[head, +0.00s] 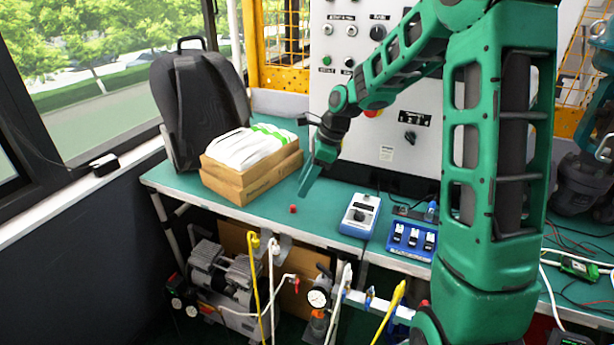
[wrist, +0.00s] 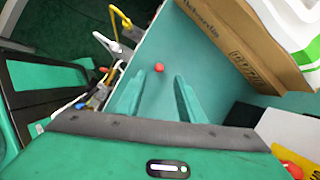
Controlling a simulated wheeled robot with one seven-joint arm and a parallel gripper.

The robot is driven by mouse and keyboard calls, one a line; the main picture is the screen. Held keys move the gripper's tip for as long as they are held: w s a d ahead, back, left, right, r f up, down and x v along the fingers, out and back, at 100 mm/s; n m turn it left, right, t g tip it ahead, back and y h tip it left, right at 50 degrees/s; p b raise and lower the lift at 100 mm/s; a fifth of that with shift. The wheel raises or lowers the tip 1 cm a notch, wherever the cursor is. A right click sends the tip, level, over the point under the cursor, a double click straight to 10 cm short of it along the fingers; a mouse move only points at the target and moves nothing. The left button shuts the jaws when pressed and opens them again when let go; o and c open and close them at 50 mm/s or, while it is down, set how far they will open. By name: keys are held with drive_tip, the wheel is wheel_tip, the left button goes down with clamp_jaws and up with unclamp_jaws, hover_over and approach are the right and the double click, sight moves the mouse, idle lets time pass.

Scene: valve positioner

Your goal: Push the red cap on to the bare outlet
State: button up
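The red cap (head: 293,208) lies on the green bench top, near its front edge and to the right of the cardboard box. In the wrist view the red cap (wrist: 159,67) shows a little beyond my fingertips and between their lines. My gripper (head: 308,181) points down above the bench, just behind and to the right of the cap. In the wrist view my gripper (wrist: 155,84) is open, with nothing between its two green fingers. Hoses and fittings hang below the bench front; I cannot tell which of them is the bare outlet.
A cardboard box (head: 252,180) with white packets stands left of the cap, with a black backpack (head: 198,105) behind it. A blue meter (head: 360,215) and a blue tray (head: 411,240) stand to the right. A compressor (head: 215,275) and a gauge (head: 318,298) are below the bench.

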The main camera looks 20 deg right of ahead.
sight(293, 206)
drive_tip(key=x, duration=0.7)
drive_tip(key=shift+a+f, duration=0.15)
drive_tip(key=shift+f, duration=0.2)
drive_tip(key=c, duration=0.8)
clamp_jaws()
